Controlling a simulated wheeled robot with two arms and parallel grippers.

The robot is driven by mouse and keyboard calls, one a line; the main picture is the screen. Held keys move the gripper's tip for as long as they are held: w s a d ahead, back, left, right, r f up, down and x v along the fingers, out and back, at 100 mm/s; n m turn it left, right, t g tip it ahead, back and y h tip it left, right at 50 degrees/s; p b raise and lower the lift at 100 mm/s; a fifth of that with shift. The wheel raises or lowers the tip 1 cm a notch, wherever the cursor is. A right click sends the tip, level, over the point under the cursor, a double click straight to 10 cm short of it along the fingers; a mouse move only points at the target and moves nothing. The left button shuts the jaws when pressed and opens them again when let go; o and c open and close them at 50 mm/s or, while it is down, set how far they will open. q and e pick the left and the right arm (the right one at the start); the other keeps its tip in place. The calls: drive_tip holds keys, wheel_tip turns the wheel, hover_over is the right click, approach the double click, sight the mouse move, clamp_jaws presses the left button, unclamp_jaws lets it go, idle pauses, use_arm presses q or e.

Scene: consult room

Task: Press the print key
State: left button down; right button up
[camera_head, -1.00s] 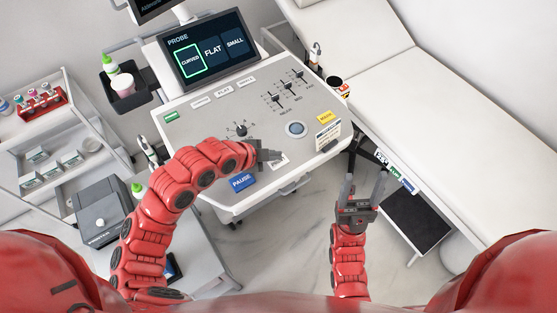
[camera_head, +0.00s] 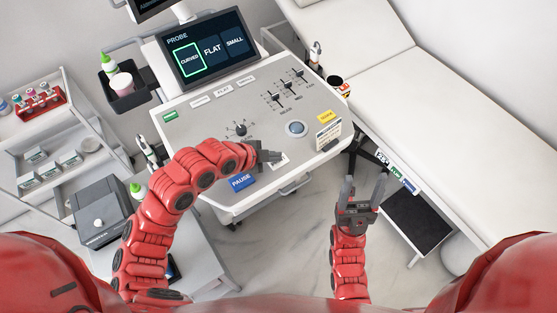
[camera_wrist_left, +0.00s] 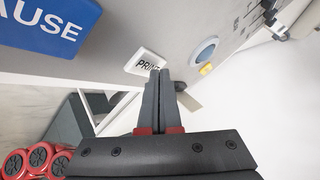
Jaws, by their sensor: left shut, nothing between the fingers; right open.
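The print key (camera_wrist_left: 146,61) is a white key with dark letters on the grey console panel. In the left wrist view the closed fingertips of my left gripper (camera_wrist_left: 158,74) overlap its lower right part; I cannot tell whether they touch it. The left gripper is shut and empty. My right gripper (camera_head: 361,189) is open and empty, off the console's front right.
The blue PAUSE key (camera_head: 242,182) lies left of the print key. The console (camera_head: 190,130) also carries a trackball (camera_head: 296,128), sliders, a yellow key (camera_head: 325,117) and a screen (camera_head: 205,48). A white couch (camera_head: 400,85) stands at the right, a printer (camera_head: 102,213) at the left.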

sight(274, 163)
use_arm(q)
drive_tip(key=shift+f+b, duration=0.45)
drive_tip(key=shift+b, duration=0.1)
idle(0.4)
drive_tip(key=shift+r, duration=0.1)
drive_tip(key=shift+r+p, duration=0.35)
drive_tip(key=shift+r, duration=0.4)
drive_tip(key=shift+r+p, duration=1.2)
drive_tip(key=shift+r, duration=1.3)
